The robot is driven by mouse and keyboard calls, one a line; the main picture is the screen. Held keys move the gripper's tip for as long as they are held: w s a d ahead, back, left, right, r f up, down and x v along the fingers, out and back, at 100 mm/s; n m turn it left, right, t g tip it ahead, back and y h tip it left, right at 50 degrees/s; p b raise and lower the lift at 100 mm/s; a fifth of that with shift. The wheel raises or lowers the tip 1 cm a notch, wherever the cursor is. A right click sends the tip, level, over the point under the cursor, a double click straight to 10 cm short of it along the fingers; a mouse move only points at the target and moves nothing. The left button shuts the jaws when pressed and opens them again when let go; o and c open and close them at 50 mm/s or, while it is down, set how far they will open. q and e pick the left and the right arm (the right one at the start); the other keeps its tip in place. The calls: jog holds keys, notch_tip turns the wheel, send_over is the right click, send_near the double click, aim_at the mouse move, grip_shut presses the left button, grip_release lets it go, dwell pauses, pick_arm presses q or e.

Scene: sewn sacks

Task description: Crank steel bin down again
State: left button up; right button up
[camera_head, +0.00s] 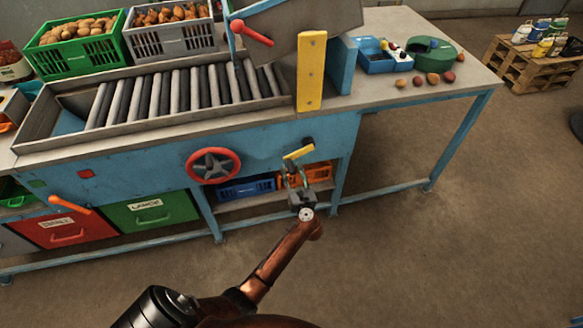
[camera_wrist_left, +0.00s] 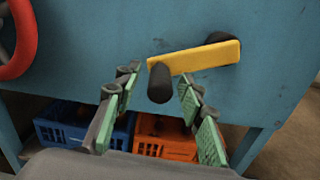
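The steel bin (camera_head: 280,38) is at the top of the head view, above the right end of the roller bed, and looks tilted; its upper part is cut off. The crank's yellow arm (camera_head: 298,153) is on the blue bench front; it also shows in the left wrist view (camera_wrist_left: 190,60). Its black handle (camera_wrist_left: 160,84) points toward my wrist camera at the arm's left end. My left gripper (camera_head: 297,181) is open in front of the crank. In the left wrist view the fingers (camera_wrist_left: 158,92) stand either side of the handle, with gaps showing. My right gripper is out of view.
A red handwheel (camera_head: 213,165) is left of the crank. Blue (camera_head: 246,187) and orange (camera_head: 312,173) crates sit beneath it. An orange lever (camera_head: 70,205) sticks out at left.

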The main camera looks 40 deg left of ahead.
pick_arm(q)
jog(key=shift+w+a, duration=0.4)
jog(key=shift+a, duration=0.05)
jog(key=shift+w+a, duration=0.2)
jog(key=shift+a, duration=0.1)
jog(key=c, duration=0.7)
grip_shut()
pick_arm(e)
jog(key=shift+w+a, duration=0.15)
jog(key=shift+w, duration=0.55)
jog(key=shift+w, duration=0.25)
